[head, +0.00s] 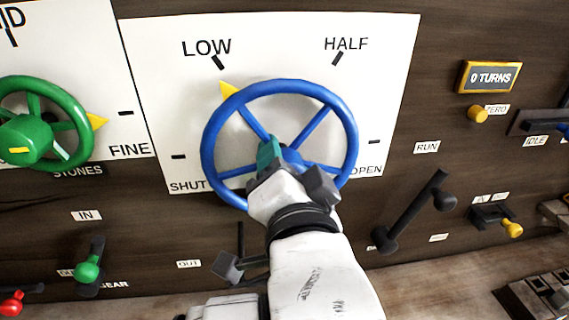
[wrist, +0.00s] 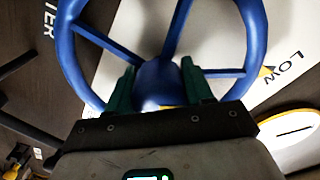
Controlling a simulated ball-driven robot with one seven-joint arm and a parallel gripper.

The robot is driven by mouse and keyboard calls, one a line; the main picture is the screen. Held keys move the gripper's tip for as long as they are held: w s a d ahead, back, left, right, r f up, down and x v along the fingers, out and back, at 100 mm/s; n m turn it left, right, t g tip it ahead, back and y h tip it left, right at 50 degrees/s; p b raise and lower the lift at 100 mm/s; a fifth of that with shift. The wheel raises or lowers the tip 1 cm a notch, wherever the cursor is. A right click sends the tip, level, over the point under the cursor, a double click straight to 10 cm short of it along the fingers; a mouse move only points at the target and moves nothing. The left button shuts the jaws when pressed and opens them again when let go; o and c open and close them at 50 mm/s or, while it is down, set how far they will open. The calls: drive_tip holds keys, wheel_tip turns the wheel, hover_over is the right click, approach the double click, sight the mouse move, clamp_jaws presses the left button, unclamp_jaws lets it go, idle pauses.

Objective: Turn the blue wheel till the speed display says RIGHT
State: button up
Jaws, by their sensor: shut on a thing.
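The blue wheel (head: 207,140) is mounted on a white dial plate marked SHUT, LOW, HALF and OPEN. Its yellow pointer (head: 228,89) points close to the LOW mark, a touch on its SHUT side. My gripper (head: 270,158) reaches up from below and is shut on the wheel's hub, its teal fingers on either side. In the wrist view, the hub (wrist: 160,82) sits between the two fingers and the blue rim (wrist: 254,45) arches around them. No speed display with the word RIGHT is in view.
A green wheel (head: 80,110) is at the left, its pointer near FINE. At the right are a yellow-framed display (head: 490,77) reading 0 TURNS, a yellow knob (head: 478,114) and a black lever (head: 412,212) below RUN. A green-knobbed lever (head: 88,270) is at lower left.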

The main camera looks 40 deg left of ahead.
drive_tip(key=shift+w+m, duration=0.1)
drive_tip(key=shift+m, duration=0.2)
drive_tip(key=o, duration=1)
drive_tip(key=shift+o, duration=0.2)
drive_tip(key=shift+d, duration=0.1)
drive_tip(key=b+v, duration=0.1)
drive_tip(key=v, duration=0.9)
drive_tip(key=shift+s+d, duration=0.25)
drive_tip(key=shift+s, duration=0.05)
drive_tip(key=shift+f, duration=0.1)
